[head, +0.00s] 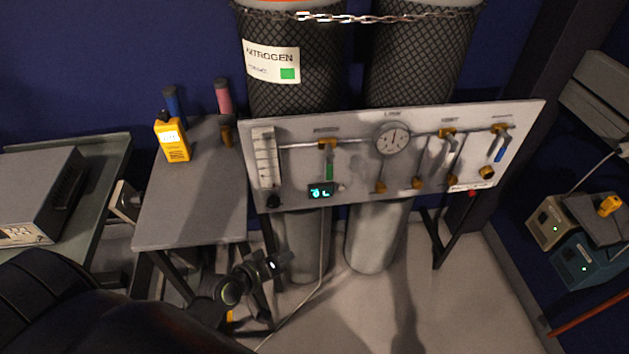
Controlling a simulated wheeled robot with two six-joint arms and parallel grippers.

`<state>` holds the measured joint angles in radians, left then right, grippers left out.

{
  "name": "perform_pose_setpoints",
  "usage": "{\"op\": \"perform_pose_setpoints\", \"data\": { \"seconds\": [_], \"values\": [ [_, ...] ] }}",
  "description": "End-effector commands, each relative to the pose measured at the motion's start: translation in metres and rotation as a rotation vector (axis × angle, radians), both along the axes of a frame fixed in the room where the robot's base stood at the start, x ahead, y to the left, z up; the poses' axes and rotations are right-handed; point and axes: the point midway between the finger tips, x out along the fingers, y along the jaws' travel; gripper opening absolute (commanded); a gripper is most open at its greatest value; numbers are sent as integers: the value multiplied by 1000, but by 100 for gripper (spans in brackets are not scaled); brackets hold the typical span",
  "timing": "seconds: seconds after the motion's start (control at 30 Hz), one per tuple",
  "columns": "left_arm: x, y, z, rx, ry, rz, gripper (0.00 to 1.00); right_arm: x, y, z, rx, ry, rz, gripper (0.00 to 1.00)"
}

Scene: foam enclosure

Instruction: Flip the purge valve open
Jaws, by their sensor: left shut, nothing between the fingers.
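A grey valve panel (360,190) stands in front of two gas cylinders. On it, a brass valve with a green handle (328,172) is at the left, its handle hanging straight down across the horizontal pipe. A valve with a grey handle (440,155) is right of the gauge; its handle points down. A valve with a blue handle (498,154) is at the far right, its handle also pointing down. The small labels are too blurred to tell which is the purge valve. My left gripper (279,263) is shut and empty, below the panel's lower left, apart from it. My right gripper is out of view.
A round gauge (393,138), a flow tube (267,158) and a lit display (321,191) are on the panel. A grey side table (190,215) with a yellow meter (172,138) stands left. A chain (345,17) crosses the cylinders. The floor right of my gripper is mostly clear.

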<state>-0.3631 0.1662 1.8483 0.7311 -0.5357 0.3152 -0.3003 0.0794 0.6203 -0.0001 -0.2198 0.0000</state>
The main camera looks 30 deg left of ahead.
Motion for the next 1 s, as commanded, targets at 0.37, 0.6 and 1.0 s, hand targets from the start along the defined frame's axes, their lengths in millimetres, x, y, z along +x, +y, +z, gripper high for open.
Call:
{"op": "perform_pose_setpoints", "data": {
  "seconds": [0.37, 0.6, 1.0],
  "values": [
    [45, -5, 126, -538, -307, 148, 0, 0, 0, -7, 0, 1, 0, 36],
    [55, 9, 138, -682, -356, 229, 0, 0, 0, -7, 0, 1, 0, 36],
    [57, 10, 139, -690, -358, 235, 0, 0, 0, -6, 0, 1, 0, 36]
  ]
}}
